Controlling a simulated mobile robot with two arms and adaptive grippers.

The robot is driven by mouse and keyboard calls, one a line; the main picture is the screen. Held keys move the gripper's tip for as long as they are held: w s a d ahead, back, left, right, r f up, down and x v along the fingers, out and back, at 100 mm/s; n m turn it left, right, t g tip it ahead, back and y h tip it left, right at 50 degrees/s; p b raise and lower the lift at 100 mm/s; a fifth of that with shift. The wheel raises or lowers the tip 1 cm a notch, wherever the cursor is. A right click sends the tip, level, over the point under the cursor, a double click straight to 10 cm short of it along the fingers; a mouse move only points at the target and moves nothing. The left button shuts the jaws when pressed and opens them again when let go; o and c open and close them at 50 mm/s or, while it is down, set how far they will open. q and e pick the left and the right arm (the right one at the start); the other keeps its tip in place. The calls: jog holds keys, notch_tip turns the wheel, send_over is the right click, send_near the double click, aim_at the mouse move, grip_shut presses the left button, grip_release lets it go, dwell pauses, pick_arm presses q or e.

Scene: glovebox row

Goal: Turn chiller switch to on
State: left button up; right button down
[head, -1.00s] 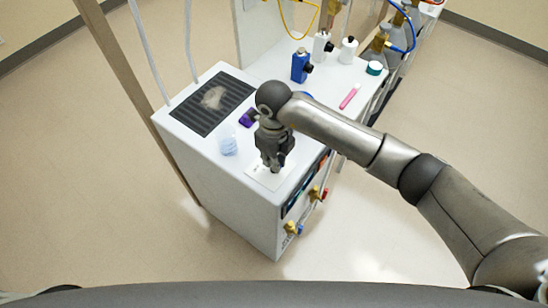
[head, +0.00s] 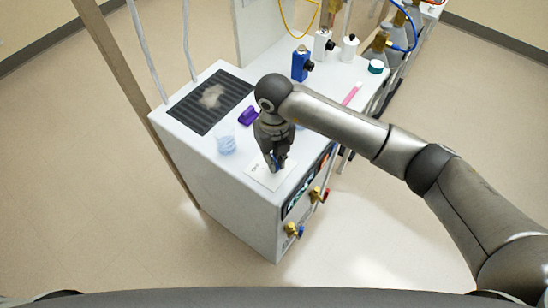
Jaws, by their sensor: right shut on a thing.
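The chiller is the white cabinet (head: 232,190) with a dark vent grille on its top. A pale plate (head: 262,178) lies on its top near the front edge. My right gripper (head: 275,168) points down over this plate and is shut on the chiller switch. Only a small blue bit shows between the fingers; the rest of the switch is hidden by them, so I cannot tell its position. My left gripper is not in view.
A purple item (head: 248,116) and a clear bluish cup (head: 226,144) stand left of the gripper. A blue bottle (head: 300,65), white bottles and a pink item (head: 352,94) are behind. Brass valves (head: 293,230) stick out from the front. The floor around is clear.

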dwell(0.5)
jog(key=c, duration=1.5)
grip_release()
notch_tip(320, 180, up, 12)
jog(key=shift+r, duration=0.1)
